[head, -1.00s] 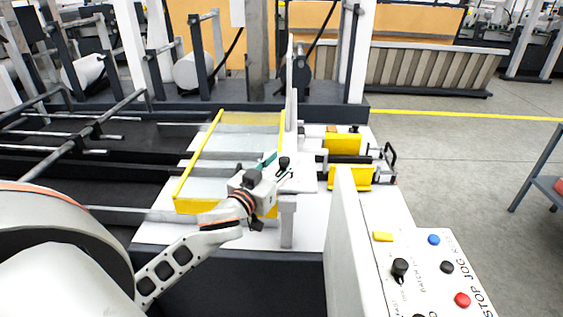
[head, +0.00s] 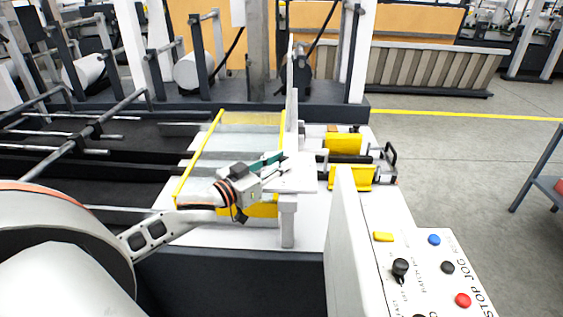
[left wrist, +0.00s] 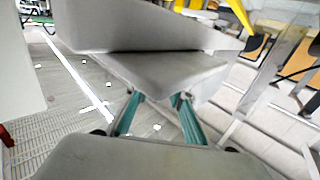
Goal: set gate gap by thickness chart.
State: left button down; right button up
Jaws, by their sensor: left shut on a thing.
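The gate (head: 291,115) is an upright thin grey plate over the white machine bed. A pale grey bracket plate (head: 300,180) is at its near end, on a post (head: 287,222). My left gripper (head: 279,160) is at this bracket, from the left, with its teal fingers around a small part there. That part is mostly hidden, and I cannot tell its exact shape. In the left wrist view the teal fingers (left wrist: 158,100) reach up to a grey block (left wrist: 165,75). My right gripper is not in view. No thickness chart can be made out.
A yellow-edged tray frame (head: 198,155) lies left of the gate. Yellow blocks (head: 350,178) and a black handle are to its right. A control panel with a black knob (head: 400,267), a red button (head: 462,300) and a blue button (head: 434,239) stands at the front right.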

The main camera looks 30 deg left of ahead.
pick_arm(q)
jog(key=shift+a+m+h, duration=0.2)
jog(key=shift+m+h, duration=0.6)
jog(key=shift+h, duration=0.3)
jog(key=shift+w+a+m+g+h+b, duration=0.1)
jog(key=shift+m+g+h+b, duration=0.25)
jog(key=shift+m+g+h, duration=0.5)
jog(key=shift+m+g+h+b, duration=0.25)
jog(key=shift+m+h+b, duration=0.15)
jog(key=shift+h, duration=0.55)
jog(key=shift+w+a+m+g+h+b, duration=0.1)
jog(key=shift+m+g+h+b, duration=0.35)
jog(key=shift+h, duration=0.25)
jog(key=shift+a+m+g+h+b, duration=0.1)
jog(key=shift+m+g+h+b, duration=0.3)
jog(key=shift+m+h, duration=0.1)
jog(key=shift+w+m+g+h+b, duration=0.15)
jog(key=shift+m+g+h+b, duration=0.6)
jog(key=shift+m+g+h, duration=0.75)
jog(key=shift+g+h, duration=0.2)
jog(key=shift+g, duration=0.15)
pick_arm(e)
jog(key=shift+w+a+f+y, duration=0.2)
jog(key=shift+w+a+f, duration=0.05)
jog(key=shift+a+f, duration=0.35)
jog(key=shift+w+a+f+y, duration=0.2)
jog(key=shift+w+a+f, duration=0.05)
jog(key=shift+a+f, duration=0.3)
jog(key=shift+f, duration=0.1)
